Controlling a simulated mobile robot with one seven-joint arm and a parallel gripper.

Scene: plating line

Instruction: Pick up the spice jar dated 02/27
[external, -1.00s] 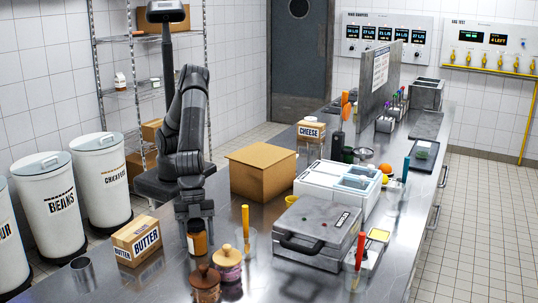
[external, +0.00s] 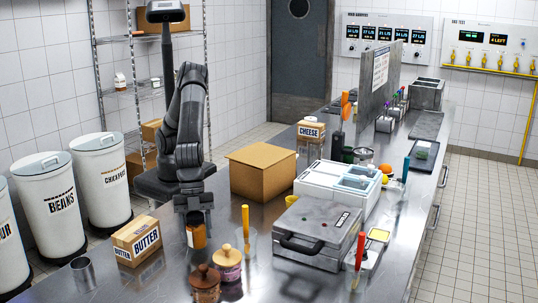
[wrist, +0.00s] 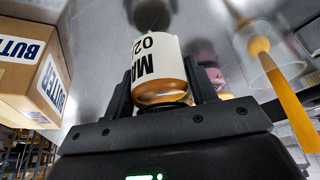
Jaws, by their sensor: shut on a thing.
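My gripper (external: 195,214) points down and is shut on an amber spice jar (external: 196,237) with a white label. In the wrist view the jar (wrist: 160,70) is between the two fingers of my gripper (wrist: 163,92). Its label is upside down and shows "MA" and "02"; the rest of the date is hidden. In the external view the jar hangs upright below the fingers, slightly above the steel counter (external: 170,285) as far as I can tell.
A butter box (external: 137,241) is left of the jar, with a metal cup (external: 83,274) beyond. A pink wooden-lidded jar (external: 227,267), a brown jar (external: 205,286) and a clear cup with a yellow-handled tool (external: 246,225) stand close right. A cardboard box (external: 262,173) is behind.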

